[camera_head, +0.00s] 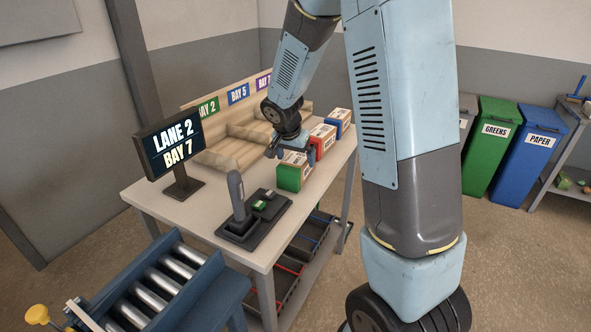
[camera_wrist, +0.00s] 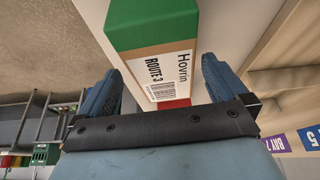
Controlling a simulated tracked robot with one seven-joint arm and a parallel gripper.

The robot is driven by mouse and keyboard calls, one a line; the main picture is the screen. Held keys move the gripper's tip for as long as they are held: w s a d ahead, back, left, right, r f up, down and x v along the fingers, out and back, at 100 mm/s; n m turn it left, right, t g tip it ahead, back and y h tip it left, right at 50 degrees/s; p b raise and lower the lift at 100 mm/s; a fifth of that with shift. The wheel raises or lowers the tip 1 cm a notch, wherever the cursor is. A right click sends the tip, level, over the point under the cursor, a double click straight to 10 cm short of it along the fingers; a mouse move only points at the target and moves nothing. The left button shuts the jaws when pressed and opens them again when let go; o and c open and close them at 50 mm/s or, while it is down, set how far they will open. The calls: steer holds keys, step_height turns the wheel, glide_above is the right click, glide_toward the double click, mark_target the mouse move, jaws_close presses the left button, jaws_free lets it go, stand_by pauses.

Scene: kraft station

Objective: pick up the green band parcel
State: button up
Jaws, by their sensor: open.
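The green band parcel (camera_head: 289,178) stands on the table in the head view, nearest in a row of three parcels. In the wrist view its green band (camera_wrist: 152,24) and white label reading "Hovrin ROUTE 3" show. My gripper (camera_head: 291,154) is open just above and at this parcel, pointing down. In the wrist view the fingers (camera_wrist: 160,72) are apart, with the labelled face between and beyond them; I cannot tell whether they touch it.
A red parcel (camera_head: 322,137) and a blue parcel (camera_head: 340,118) stand behind it. Bay shelves (camera_head: 222,150) line the back.

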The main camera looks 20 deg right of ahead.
steer(key=shift+x, duration=2.8)
steer(key=shift+a, duration=0.15)
steer(key=shift+c, duration=0.2)
steer(key=c, duration=1.1)
steer(key=shift+c, duration=0.2)
